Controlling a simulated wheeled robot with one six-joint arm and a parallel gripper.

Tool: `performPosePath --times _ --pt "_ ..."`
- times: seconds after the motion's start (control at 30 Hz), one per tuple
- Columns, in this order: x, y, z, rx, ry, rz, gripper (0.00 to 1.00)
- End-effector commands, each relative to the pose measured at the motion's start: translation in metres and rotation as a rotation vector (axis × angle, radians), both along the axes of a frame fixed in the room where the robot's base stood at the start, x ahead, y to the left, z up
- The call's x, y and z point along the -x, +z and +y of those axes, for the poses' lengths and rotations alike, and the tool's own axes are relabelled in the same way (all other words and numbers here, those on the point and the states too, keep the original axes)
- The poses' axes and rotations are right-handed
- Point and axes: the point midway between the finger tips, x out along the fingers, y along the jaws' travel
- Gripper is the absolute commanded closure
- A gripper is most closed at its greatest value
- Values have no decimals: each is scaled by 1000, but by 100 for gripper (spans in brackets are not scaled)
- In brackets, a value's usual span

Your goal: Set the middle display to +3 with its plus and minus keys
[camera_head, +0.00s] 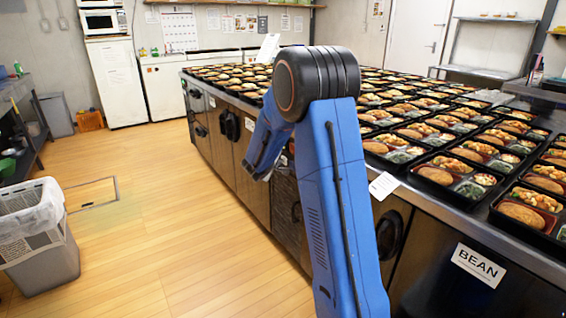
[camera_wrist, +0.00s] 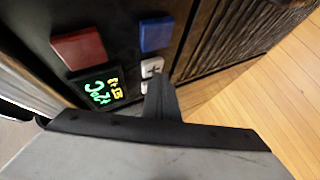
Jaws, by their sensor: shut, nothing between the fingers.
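In the wrist view a small dark display (camera_wrist: 101,92) shows tilted green characters that look like +2°C, with small yellow characters beside them. A white key with a plus sign (camera_wrist: 152,67) sits to the right of the display. Part of a second white key shows just below it, mostly hidden by my gripper; its sign cannot be read. My gripper (camera_wrist: 158,80) is shut and empty, its tip right at the lower edge of the plus key. I cannot tell whether it touches. In the head view my arm hides the keys and display.
A red block (camera_wrist: 78,47) and a blue block (camera_wrist: 156,33) sit on the same panel, above the display and plus key. The counter (camera_head: 437,196) above carries many bento trays. A bin (camera_head: 42,262) stands at the left; the wooden floor between is clear.

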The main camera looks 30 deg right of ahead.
Motion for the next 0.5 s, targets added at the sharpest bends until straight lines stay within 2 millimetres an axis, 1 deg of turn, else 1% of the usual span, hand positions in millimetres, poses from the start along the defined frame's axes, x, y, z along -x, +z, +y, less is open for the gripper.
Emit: performPosePath --times 0.2,0.5 --pt "0 0 10 1 1 0 100" --pt "0 0 11 1 0 1 100"
